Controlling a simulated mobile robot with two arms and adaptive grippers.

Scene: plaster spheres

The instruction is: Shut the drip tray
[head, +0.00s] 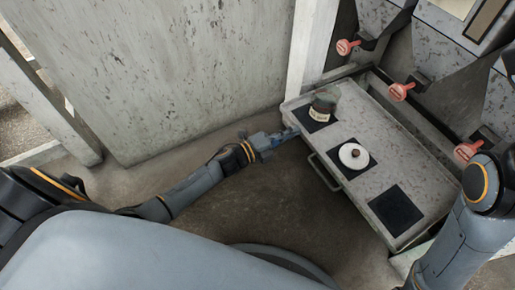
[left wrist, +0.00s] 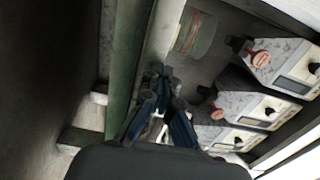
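The drip tray (head: 405,170) is a speckled grey drawer, pulled out from the machine at the right of the head view. A handle (head: 324,174) is on its front. My left gripper (head: 288,136) is at the tray's near left corner, left of the handle; I cannot tell whether it touches. In the left wrist view its blue fingers (left wrist: 161,76) come together at the tips with nothing seen between them. My right arm shows at the right of the head view, but its gripper is out of frame.
Red-handled taps (head: 401,91) are above the tray. A speckled panel (head: 160,70) stands left.

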